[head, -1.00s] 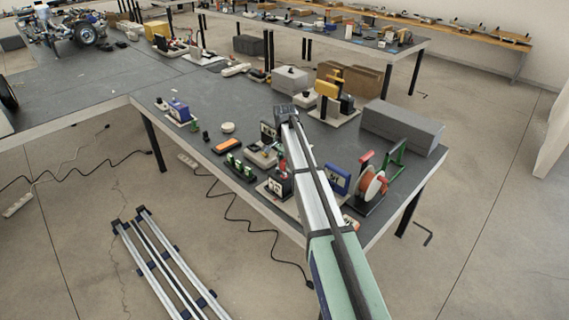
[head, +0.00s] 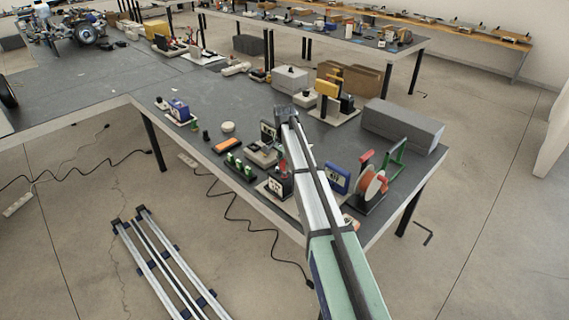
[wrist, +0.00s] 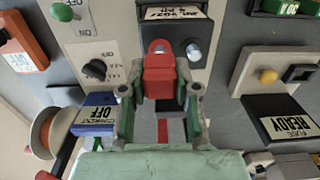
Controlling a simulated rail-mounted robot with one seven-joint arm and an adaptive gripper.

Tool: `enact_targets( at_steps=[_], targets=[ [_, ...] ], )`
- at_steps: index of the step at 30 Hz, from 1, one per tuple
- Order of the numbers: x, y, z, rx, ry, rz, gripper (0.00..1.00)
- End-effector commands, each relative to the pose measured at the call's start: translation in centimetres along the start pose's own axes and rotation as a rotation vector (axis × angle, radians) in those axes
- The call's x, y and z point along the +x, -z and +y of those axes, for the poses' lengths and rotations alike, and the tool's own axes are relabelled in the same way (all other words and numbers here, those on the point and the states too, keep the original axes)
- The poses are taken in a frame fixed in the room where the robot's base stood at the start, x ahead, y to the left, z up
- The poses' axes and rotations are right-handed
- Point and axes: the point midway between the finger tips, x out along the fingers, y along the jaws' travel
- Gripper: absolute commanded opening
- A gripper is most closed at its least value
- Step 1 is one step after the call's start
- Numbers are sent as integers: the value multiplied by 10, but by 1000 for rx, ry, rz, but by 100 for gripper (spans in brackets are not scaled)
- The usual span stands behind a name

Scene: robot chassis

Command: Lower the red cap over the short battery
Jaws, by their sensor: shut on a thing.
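In the wrist view, my gripper (wrist: 160,92) has its two fingers on either side of a red cap (wrist: 160,76) and is shut on it. Just beyond the cap, a dark upright cylinder with a silver top (wrist: 193,50) stands to the right; it looks like a battery. Whether the cap touches a battery is unclear. In the head view, my arm hides most of this spot.
A switch panel (wrist: 92,60) is at upper left. At right are a yellow-knobbed plate (wrist: 262,72) and a black READY box (wrist: 282,122). A grey block (head: 402,128) stands behind.

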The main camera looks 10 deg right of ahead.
Motion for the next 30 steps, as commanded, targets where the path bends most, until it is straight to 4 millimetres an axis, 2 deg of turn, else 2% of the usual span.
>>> enact_targets(
  at_steps=[30],
  targets=[
    [24, 0, 0, 0, 0, 0, 12]
  ],
)
